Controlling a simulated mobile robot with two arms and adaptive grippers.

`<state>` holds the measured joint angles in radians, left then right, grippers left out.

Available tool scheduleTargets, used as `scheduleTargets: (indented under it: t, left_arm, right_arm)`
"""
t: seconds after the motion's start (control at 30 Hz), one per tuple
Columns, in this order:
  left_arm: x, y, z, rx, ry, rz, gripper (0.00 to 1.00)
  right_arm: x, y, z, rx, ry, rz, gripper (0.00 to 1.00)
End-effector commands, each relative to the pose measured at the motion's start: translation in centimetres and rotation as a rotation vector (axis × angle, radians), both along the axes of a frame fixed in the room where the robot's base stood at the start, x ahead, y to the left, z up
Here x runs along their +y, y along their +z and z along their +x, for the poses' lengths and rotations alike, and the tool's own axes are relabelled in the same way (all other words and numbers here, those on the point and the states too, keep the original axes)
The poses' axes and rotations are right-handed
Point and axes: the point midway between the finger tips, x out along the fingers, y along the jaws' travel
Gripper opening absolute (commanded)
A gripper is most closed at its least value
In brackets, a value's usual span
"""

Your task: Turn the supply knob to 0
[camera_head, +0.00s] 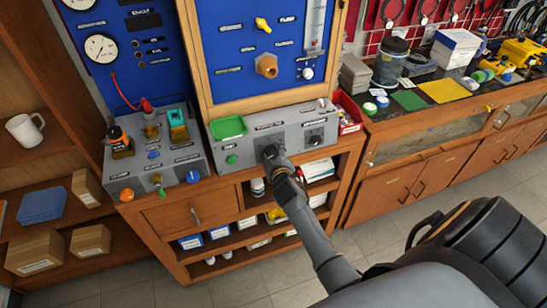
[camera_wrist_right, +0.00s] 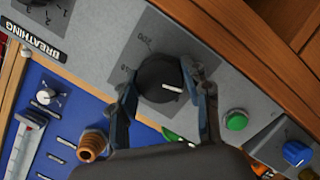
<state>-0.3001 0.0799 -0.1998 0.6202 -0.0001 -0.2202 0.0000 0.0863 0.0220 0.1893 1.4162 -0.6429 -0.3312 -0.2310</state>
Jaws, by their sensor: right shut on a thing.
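The supply knob (camera_wrist_right: 158,72) is a round black knob on a grey panel, with a white pointer line. In the right wrist view the pointer lies toward the right, tipped slightly down. Scale numbers show above and left of it; one looks like 200, and the rest are partly hidden. My right gripper (camera_wrist_right: 165,85) has one finger on each side of the knob and is shut on it. In the head view my right gripper (camera_head: 272,158) reaches the front of the grey control box (camera_head: 250,138) and hides most of the knob. My left gripper is not in view.
A second black knob (camera_head: 315,139) sits right of the held one on the same panel. A green button (camera_head: 232,160) is to the left, below a green tray (camera_head: 229,127). A side box with a blue knob (camera_head: 193,177) stands further left. Open shelves lie below.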

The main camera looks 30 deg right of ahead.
Motion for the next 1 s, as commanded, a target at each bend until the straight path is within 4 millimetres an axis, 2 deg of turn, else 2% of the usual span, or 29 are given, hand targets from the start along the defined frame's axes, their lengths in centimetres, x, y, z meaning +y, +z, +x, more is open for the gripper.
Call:
scheduleTargets:
  t: [0.03, 0.4, 1.0]
  left_arm:
    - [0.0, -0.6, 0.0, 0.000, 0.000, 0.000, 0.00]
    - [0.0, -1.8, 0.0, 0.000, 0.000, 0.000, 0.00]
    - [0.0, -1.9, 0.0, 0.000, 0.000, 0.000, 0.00]
  right_arm:
    - [0.0, -0.5, -0.1, 0.012, 0.007, -0.032, 0.16]
    - [0.0, -0.4, -0.1, 0.054, 0.043, -0.204, 0.16]
    - [0.0, -0.3, -0.1, 0.063, 0.051, -0.241, 0.16]
